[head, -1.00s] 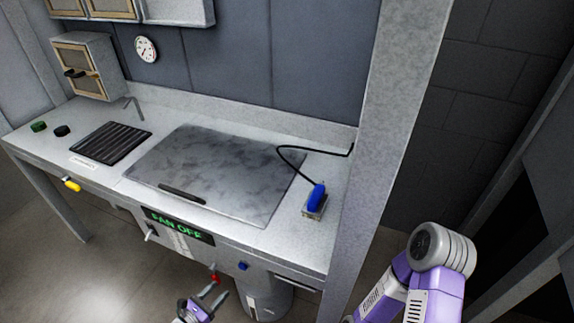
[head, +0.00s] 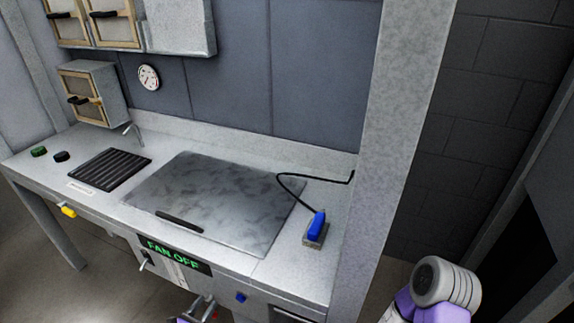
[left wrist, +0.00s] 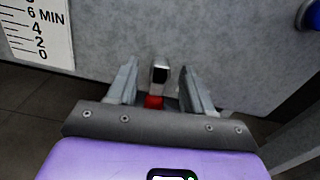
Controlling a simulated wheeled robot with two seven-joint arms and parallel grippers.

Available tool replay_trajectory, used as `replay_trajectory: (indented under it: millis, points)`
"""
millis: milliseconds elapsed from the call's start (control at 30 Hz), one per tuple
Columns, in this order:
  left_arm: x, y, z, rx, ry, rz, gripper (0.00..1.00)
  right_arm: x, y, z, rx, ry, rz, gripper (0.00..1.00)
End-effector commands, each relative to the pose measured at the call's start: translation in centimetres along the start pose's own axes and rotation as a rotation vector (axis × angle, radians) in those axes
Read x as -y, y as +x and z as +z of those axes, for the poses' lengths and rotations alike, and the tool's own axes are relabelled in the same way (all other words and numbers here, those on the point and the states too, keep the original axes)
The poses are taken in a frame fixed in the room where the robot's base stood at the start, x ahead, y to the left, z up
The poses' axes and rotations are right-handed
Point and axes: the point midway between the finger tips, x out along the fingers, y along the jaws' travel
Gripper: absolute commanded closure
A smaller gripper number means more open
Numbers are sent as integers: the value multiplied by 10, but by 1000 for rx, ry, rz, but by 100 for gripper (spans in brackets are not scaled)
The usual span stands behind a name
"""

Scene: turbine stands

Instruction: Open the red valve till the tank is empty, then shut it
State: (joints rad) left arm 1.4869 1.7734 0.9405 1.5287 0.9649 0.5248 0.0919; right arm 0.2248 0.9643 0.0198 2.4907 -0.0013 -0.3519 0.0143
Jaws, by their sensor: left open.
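The red valve (left wrist: 153,102) shows low between the fingers of my left gripper (left wrist: 158,78) in the left wrist view. In the head view the left gripper (head: 203,306) is at the bottom edge, under the counter front. A white scale (left wrist: 38,30) marked 0 to 6 MIN is at upper left in the wrist view; I cannot make out a liquid level.
The counter (head: 130,205) carries a dark grille (head: 110,168), a marbled plate (head: 215,195) and a blue-handled tool (head: 316,228) on a cord. A sign reads FAN OFF (head: 172,255). A blue knob (head: 240,298) sits right of the valve. A grey post (head: 385,130) stands at right.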

Motion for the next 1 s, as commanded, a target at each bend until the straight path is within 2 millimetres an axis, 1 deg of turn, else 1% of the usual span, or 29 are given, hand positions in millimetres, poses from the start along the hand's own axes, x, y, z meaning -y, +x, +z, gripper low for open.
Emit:
replay_trajectory:
  millis: [167, 833, 867, 1000]
  points:
    - [0, 5, 0, -1, 1, 0, 49, 0, 0, 0, 0, 0, 0, 49]
    - [1, 4, -1, -1, 0, -1, 49, 2, -4, 0, 0, 0, 0, 49]
    - [1, 4, -1, -1, 0, -1, 52, 2, -4, 0, 0, 0, 0, 49]
    - [0, 4, -1, -1, 0, 0, 73, 2, -4, 0, 0, 0, 0, 49]
